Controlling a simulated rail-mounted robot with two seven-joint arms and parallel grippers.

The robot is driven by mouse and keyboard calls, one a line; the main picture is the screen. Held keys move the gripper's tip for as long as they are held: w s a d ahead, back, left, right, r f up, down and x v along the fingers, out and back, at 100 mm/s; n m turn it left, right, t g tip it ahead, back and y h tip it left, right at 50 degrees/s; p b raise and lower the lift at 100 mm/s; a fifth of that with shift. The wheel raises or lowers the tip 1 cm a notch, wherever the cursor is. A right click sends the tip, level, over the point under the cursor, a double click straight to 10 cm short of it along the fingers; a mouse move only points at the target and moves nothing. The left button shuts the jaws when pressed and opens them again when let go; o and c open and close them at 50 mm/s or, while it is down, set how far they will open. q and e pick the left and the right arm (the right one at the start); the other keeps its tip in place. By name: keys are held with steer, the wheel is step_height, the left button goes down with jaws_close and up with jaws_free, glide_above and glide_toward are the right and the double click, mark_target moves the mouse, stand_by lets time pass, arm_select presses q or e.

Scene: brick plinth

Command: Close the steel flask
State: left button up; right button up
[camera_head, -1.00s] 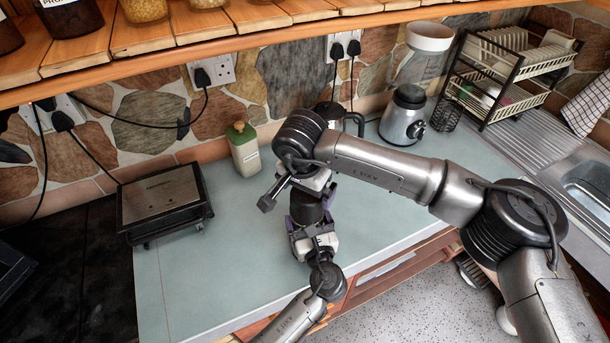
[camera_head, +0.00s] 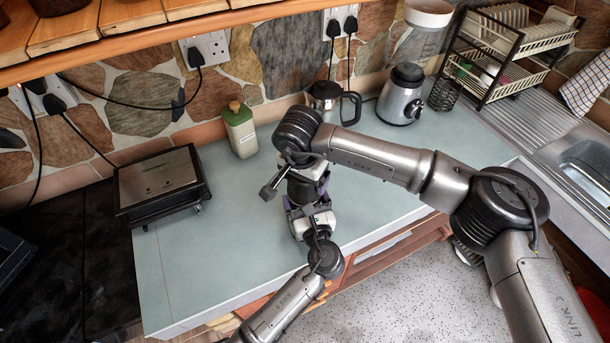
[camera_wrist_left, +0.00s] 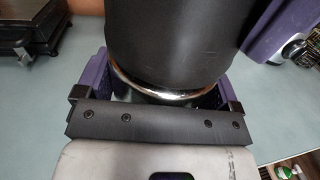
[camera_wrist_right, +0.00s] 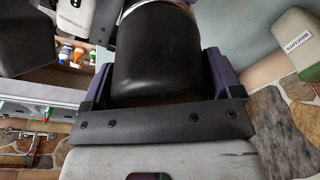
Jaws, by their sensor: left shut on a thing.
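The steel flask (camera_head: 302,190) is a dark cylinder between my two grippers over the counter, partly hidden by them. In the left wrist view its black part (camera_wrist_left: 165,40) rises above a shiny steel ring. My left gripper (camera_head: 307,210) is shut on the flask by the ring from the near side. My right gripper (camera_head: 306,176) is above it; in the right wrist view its purple fingers flank the black cylinder (camera_wrist_right: 155,55), with the steel ring at the top edge. I cannot tell whether they press on it, or whether a lid is seated.
On the counter stand a steel-topped appliance (camera_head: 160,180), a green-lidded biscuit tin (camera_head: 240,130), a kettle (camera_head: 326,95) behind my right arm, and a blender (camera_head: 401,95). A dish rack (camera_head: 508,52) and sink (camera_head: 590,175) lie right. The counter left of the flask is clear.

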steer(key=c, duration=0.5)
steer(key=shift+o, duration=0.2)
steer(key=m, duration=0.4)
steer(key=shift+g, duration=0.3)
steer(key=m, duration=0.4)
steer(key=shift+s+g+h, duration=0.1)
steer(key=shift+g+h, duration=0.2)
steer(key=shift+h, duration=0.1)
steer(key=m+g, duration=0.1)
steer(key=m, duration=0.6)
steer(key=o, duration=0.8)
steer(key=shift+r, duration=2.2)
